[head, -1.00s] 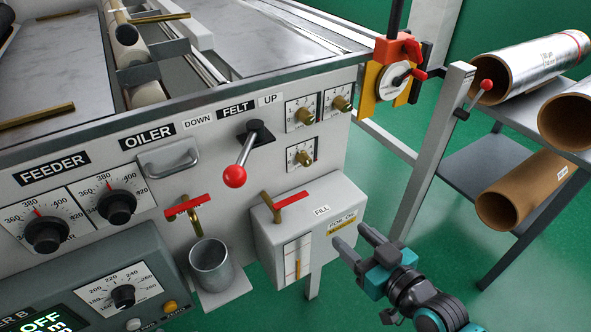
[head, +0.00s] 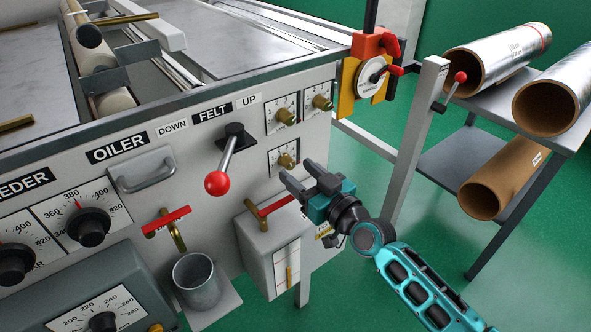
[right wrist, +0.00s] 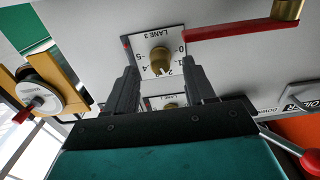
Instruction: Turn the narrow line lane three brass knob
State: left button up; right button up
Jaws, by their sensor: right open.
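The lane three brass knob (head: 287,161) sits on a white dial plate on the machine's front panel, below two similar knobs. In the right wrist view the plate reads LANE 3, and the knob (right wrist: 159,60) shows between and beyond the fingertips. My right gripper (head: 296,171) is open and empty, its fingers pointing at the panel just below and right of this knob in the head view. In the right wrist view the gripper (right wrist: 160,68) has one finger on each side of the knob. I cannot tell whether they touch it. My left gripper is not in view.
Two other brass knobs (head: 287,117) sit above. A red-handled valve (head: 272,207) and grey box (head: 262,238) are close below the gripper. A red-balled lever (head: 217,183) stands out to the left. A rack with rolls (head: 495,185) stands at right.

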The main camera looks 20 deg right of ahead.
jog(key=shift+x, duration=1.1)
grip_shut()
